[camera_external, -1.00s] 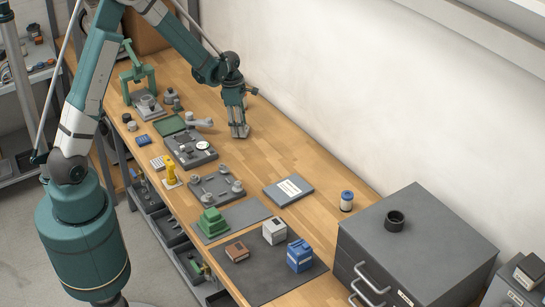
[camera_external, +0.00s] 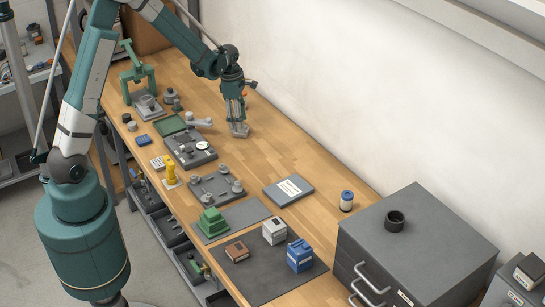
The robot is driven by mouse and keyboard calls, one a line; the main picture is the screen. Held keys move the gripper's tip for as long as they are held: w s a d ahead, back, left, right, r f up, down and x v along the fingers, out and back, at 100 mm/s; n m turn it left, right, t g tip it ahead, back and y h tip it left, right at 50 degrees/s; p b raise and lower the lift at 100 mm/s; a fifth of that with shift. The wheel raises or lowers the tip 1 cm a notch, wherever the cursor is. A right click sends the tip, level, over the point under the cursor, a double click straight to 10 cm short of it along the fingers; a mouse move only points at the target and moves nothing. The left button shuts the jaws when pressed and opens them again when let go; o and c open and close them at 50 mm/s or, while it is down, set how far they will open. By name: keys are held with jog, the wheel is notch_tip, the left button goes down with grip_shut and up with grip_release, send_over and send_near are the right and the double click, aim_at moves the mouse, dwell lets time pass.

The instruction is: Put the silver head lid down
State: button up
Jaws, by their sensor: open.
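A small silver-grey piece (camera_external: 239,131), which looks like the silver head lid, rests on the wooden bench toward the wall side. My gripper (camera_external: 237,119) is open and points down right over it. The fingertips are at or just above the piece; at this size I cannot tell whether they touch it. The fingers hide part of it.
Left of my gripper lie a grey lever-like part (camera_external: 199,122), a green tray (camera_external: 170,125) and a dark plate with parts (camera_external: 192,150). A green press (camera_external: 138,70) stands farther back. A flat labelled panel (camera_external: 289,190) lies nearer. Bench around my gripper is clear.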

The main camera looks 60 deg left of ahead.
notch_tip(320, 180, up, 9)
jog(key=shift+s+a+r, duration=0.15)
jog(key=shift+s+a, duration=0.25)
dwell(0.9)
jog(key=s+d+r+m+t+y, duration=0.1)
jog(key=s+d+r+m, duration=0.5)
jog(key=s+r, duration=0.15)
jog(key=s+d+r+m+t, duration=0.2)
jog(key=s+d+r+m, duration=0.3)
jog(key=s+r+m, duration=0.25)
jog(key=s+d+r+m+t, duration=0.1)
jog(key=s+d+m, duration=0.2)
jog(key=s+m, duration=0.3)
jog(key=s+d+r+m+t, duration=0.2)
jog(key=s+d+m, duration=0.2)
jog(key=s+m, duration=0.3)
jog(key=shift+s+d, duration=0.3)
jog(key=shift+s, duration=1.65)
jog(key=shift+r+m, duration=0.1)
jog(key=shift+m, duration=0.15)
